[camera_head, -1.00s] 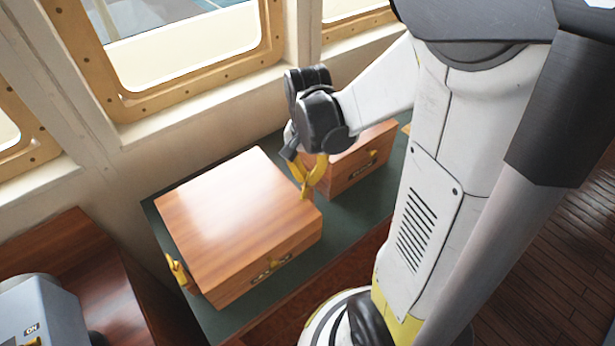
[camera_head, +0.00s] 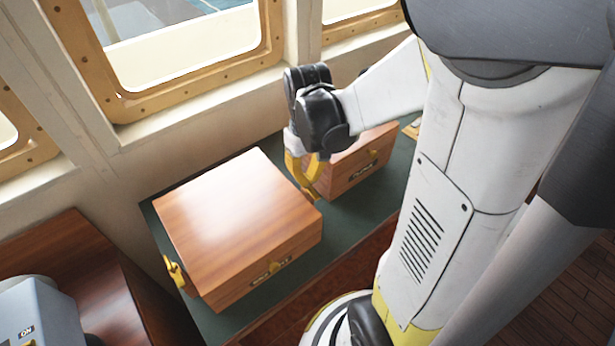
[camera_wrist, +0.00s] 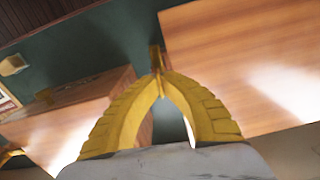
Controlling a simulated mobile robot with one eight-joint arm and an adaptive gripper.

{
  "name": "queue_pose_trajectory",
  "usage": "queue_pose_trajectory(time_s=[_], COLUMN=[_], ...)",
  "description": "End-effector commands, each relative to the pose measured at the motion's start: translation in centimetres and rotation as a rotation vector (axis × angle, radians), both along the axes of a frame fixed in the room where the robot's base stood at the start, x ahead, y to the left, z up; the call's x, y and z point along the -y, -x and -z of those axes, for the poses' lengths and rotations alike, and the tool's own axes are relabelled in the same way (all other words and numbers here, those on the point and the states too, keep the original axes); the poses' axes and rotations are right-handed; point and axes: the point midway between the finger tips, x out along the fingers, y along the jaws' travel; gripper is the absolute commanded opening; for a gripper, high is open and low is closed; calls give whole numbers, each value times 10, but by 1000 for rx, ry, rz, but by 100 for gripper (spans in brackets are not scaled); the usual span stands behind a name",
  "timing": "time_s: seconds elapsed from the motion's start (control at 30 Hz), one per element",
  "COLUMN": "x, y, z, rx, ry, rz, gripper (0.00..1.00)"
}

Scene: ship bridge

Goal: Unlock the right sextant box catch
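The sextant box (camera_head: 235,215) is a polished orange-brown wooden case, closed, on a dark green surface. It also shows in the wrist view (camera_wrist: 235,60). Its right catch (camera_wrist: 155,57) is a small brass piece at the box's side, just beyond my fingertips. In the head view my gripper (camera_head: 312,188) reaches down beside the box's right side, between it and a smaller box. Its yellow fingers come together at the tips in the wrist view (camera_wrist: 160,76), at or against the catch. Whether the catch is pinched between them is unclear. The left catch (camera_head: 175,272) stands out from the left side.
A smaller wooden box (camera_head: 355,165) stands close on the right, leaving a narrow gap for my gripper. The green tabletop (camera_head: 215,325) is clear in front. A window wall rises behind. A grey device (camera_head: 35,315) stands at lower left.

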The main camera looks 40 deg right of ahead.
Motion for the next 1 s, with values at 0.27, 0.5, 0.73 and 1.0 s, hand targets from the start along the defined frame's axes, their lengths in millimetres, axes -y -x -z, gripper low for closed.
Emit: queue_pose_trajectory(time_s=[0.27,0.5,0.73,1.0], x=[0,0,0,0], y=[0,0,0,0], z=[0,0,0,0], rx=[0,0,0,0], ry=[0,0,0,0], rz=[-86,-105,-104,-103], gripper=[0,0,0,27])
